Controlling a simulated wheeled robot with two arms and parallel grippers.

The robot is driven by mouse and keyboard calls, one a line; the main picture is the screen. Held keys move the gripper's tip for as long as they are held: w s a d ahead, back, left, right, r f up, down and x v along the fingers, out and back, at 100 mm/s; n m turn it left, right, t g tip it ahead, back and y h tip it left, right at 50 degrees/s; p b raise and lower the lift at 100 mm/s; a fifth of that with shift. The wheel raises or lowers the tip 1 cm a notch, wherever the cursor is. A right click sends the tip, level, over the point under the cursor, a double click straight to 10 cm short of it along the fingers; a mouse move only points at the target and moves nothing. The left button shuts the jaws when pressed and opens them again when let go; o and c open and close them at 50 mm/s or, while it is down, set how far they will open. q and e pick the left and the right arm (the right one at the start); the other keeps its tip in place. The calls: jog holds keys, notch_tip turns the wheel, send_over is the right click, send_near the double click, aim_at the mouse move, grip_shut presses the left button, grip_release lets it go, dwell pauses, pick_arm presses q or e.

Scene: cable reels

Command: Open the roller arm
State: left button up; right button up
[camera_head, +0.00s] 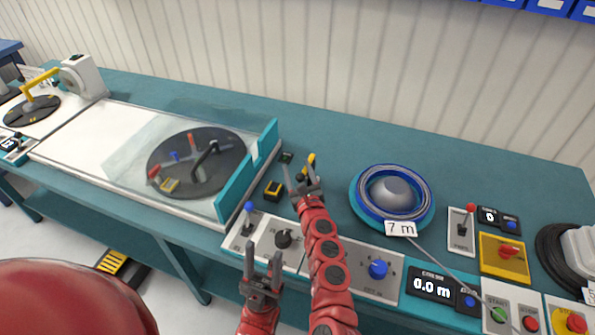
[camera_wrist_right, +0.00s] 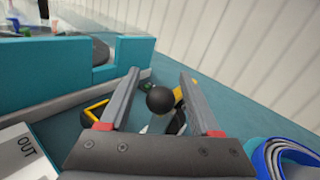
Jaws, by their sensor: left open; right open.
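The roller arm appears to be the small yellow and black part (camera_head: 308,163) just beyond my right gripper in the head view. In the right wrist view it shows a black ball knob (camera_wrist_right: 160,99) and a yellow bar (camera_wrist_right: 179,93), between and beyond the fingers. My right gripper (camera_head: 302,172) is open, with its fingers on either side of the knob in the picture; I cannot tell whether they touch it. The lower part of the roller arm is hidden by the gripper. My left gripper (camera_head: 263,253) is open and empty above the front control panel.
A clear guard with a teal end wall (camera_head: 250,170) covers a dark turntable (camera_head: 195,162) on the left. A blue-rimmed cable reel (camera_head: 392,195) stands to the right. Blue-knobbed lever (camera_head: 249,208) and panel switches line the bench front. The bench (camera_head: 460,165) behind the reel is clear.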

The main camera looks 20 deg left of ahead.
jog(key=shift+w+a, duration=0.1)
jog(key=shift+w, duration=0.1)
jog(key=shift+c, duration=0.3)
grip_shut()
dwell(1.1)
